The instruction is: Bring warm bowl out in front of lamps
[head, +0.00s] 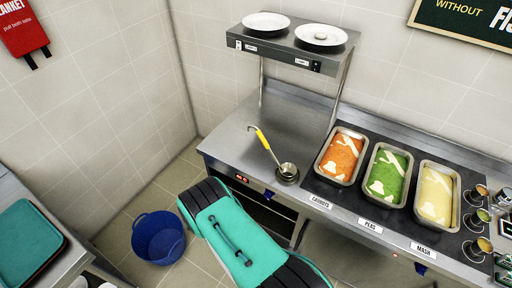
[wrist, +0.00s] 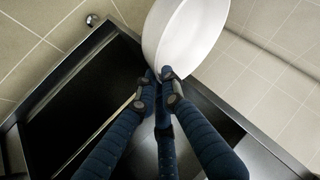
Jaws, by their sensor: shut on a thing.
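A white bowl (wrist: 188,35) shows in the wrist view, tilted and cut off by the top edge. My gripper (wrist: 160,76), with dark blue fingers, is shut on its near edge. In the head view the bowl and my gripper cannot be seen; my teal arm reaches low in front of the counter. The lamps' shelf (head: 297,45) stands on posts above the steel counter, with two white plates (head: 266,22) on top. The lamps' undersides are hidden. The counter top (head: 236,130) beneath the shelf is bare at the left.
Pans of carrots (head: 341,155), peas (head: 388,174) and mash (head: 435,194) lie to the right. A dark opening (head: 262,211) is below the counter. A blue bucket (head: 158,238) stands on the floor.

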